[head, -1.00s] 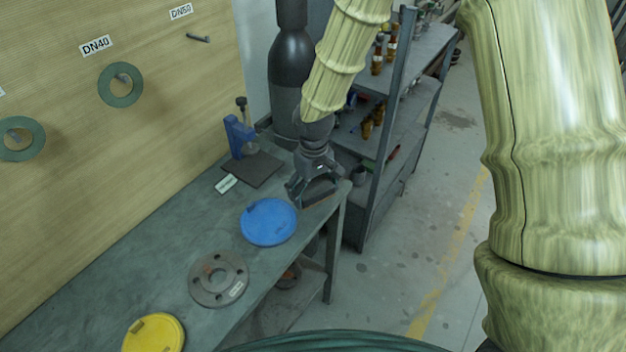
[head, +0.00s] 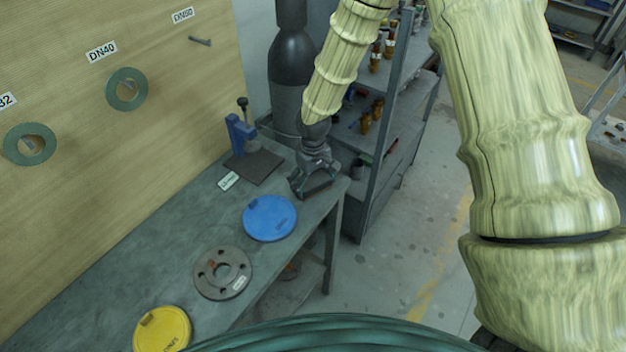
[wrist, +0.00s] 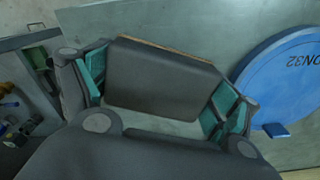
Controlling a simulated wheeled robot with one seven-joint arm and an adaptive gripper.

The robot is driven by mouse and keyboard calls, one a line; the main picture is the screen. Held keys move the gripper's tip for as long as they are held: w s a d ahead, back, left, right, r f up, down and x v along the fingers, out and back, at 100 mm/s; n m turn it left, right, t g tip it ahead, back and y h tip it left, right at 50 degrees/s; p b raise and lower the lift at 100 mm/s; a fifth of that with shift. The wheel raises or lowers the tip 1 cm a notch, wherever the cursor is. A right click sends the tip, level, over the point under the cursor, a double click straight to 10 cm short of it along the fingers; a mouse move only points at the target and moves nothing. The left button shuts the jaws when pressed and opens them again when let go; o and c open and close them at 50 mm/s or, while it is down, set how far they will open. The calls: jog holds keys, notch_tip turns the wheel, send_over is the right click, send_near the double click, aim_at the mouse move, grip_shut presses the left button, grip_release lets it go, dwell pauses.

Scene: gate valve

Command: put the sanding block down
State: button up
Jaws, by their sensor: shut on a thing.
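The sanding block (wrist: 165,80) is a dark grey block with a thin brown edge. In the wrist view it sits between the teal pads of my gripper (wrist: 160,92), which is shut on it. In the head view my gripper (head: 314,184) is low over the far right corner of the grey workbench (head: 150,240), with the dark block between its fingers. I cannot tell whether the block touches the bench top.
A blue disc (head: 269,218) lies just in front of my gripper; it also shows in the wrist view (wrist: 285,80). A grey flange (head: 222,273) and a yellow disc (head: 162,330) lie nearer. A dark mat (head: 255,166) with a blue stand (head: 238,134) is left. Shelving (head: 385,130) stands right.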

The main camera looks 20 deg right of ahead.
aim_at(313, 179)
jog(key=shift+f, duration=0.2)
jog(key=o, duration=1.1)
jog(key=shift+r, duration=0.15)
notch_tip(313, 179, up, 12)
jog(key=b, duration=0.3)
dwell(0.3)
